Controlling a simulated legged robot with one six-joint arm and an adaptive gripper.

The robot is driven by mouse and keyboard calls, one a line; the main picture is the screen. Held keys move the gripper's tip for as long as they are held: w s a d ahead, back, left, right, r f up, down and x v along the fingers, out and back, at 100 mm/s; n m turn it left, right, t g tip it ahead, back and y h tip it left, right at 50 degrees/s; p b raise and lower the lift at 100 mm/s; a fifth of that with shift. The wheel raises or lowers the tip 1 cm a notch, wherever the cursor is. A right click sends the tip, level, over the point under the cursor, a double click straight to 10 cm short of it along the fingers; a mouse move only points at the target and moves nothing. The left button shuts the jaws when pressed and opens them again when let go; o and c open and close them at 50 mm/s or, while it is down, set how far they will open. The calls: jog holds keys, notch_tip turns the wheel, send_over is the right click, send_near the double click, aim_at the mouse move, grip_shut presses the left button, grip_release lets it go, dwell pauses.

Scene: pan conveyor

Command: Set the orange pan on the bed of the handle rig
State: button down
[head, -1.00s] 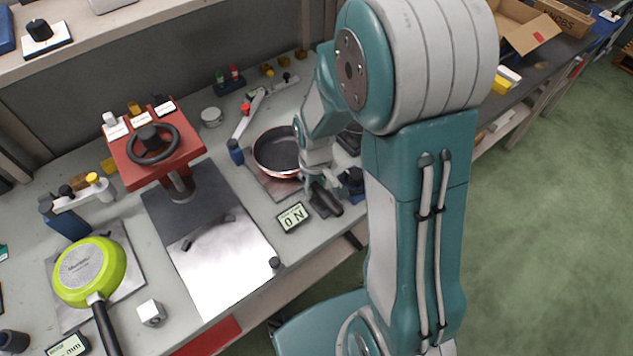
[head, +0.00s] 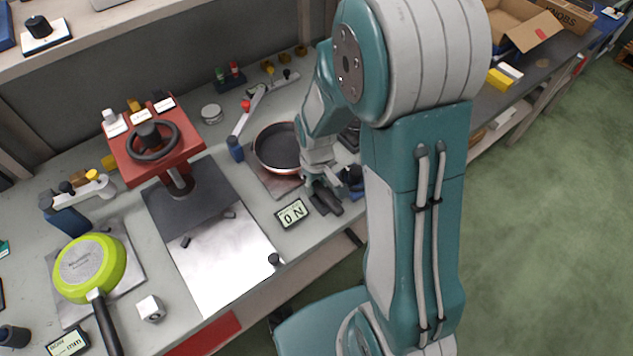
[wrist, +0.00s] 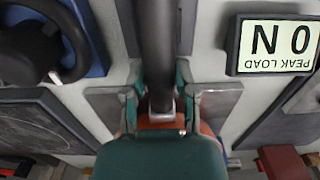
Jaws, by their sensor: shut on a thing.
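The orange pan (head: 277,147) has a dark inside and a copper-orange rim. In the head view it sits upright over a grey metal plate (head: 268,183) at the back of the bench, the bed of the rig beside the load display. My gripper (head: 318,182) is at the pan's near right side, shut on its black handle. In the wrist view my gripper (wrist: 160,95) has a finger on each side of the handle (wrist: 157,45), and an orange part of the pan (wrist: 160,123) shows beyond. I cannot tell whether the pan's base touches the plate.
A load display (head: 292,213) reading 0 N stands close in front of the plate. A blue post (head: 235,149) with a white lever is left of the pan. A red wheel press (head: 155,150) stands further left, then an upturned green pan (head: 90,268).

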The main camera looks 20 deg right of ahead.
jog(key=shift+f, duration=0.25)
jog(key=shift+c, duration=1.6)
grip_release()
notch_tip(320, 180, up, 12)
jog(key=shift+a, duration=0.1)
jog(key=s+r+m+t, duration=0.3)
jog(key=s+r+t, duration=0.2)
jog(key=s+r, duration=0.9)
jog(key=shift+m+t, duration=0.3)
